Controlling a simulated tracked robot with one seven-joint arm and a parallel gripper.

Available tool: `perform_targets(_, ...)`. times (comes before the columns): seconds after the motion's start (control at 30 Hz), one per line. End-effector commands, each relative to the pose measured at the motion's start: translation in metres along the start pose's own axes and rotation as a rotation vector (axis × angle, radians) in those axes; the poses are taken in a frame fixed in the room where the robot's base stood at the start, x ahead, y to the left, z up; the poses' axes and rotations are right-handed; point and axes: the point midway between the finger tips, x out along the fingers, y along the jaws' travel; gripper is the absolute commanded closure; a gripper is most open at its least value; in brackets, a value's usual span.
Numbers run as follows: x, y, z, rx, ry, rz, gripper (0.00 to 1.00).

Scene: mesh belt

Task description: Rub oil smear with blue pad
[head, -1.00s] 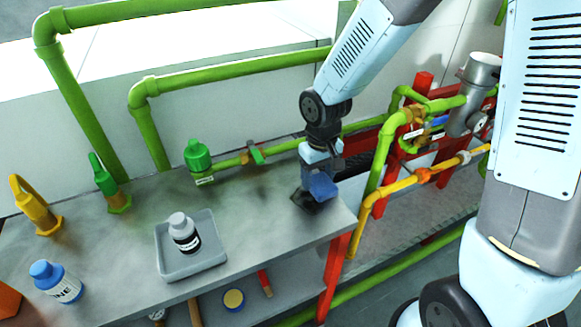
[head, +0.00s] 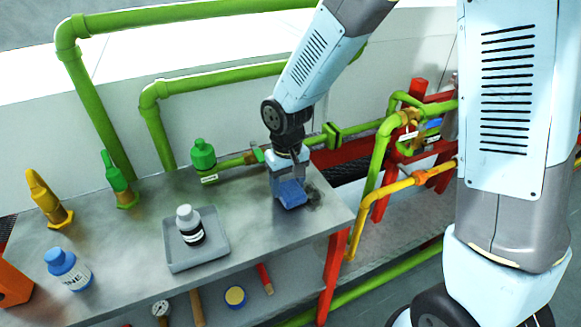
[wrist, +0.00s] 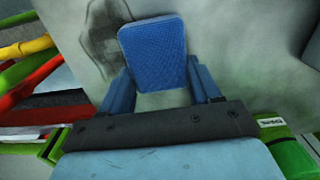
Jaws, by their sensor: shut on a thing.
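My gripper (head: 290,185) is shut on the blue pad (head: 292,196), low over the right part of the grey metal bench top (head: 255,225). In the wrist view the blue pad (wrist: 155,50) sits between the two blue fingers (wrist: 163,90). The oil smear (head: 314,197) is a dark patch just right of the pad in the head view. The smear also shows in the wrist view (wrist: 100,40), at the pad's left edge and partly hidden by it. I cannot tell whether the pad presses on the bench.
A grey tray (head: 177,262) holds a white-capped bottle (head: 189,225). A blue-capped bottle (head: 68,268) stands at the left. Yellow pipe (head: 405,183) and red supports stand right of the bench edge.

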Motion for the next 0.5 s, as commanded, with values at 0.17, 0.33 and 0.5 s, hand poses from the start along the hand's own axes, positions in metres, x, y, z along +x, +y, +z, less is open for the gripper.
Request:
perform_targets(0.17, -0.029, 0.002, -0.001, 0.004, 0.006, 0.000, 0.76)
perform_targets(0.33, -0.045, 0.002, -0.001, 0.006, 0.006, -0.001, 0.76)
perform_targets(0.5, -0.060, 0.003, -0.001, 0.005, 0.005, 0.000, 0.76)
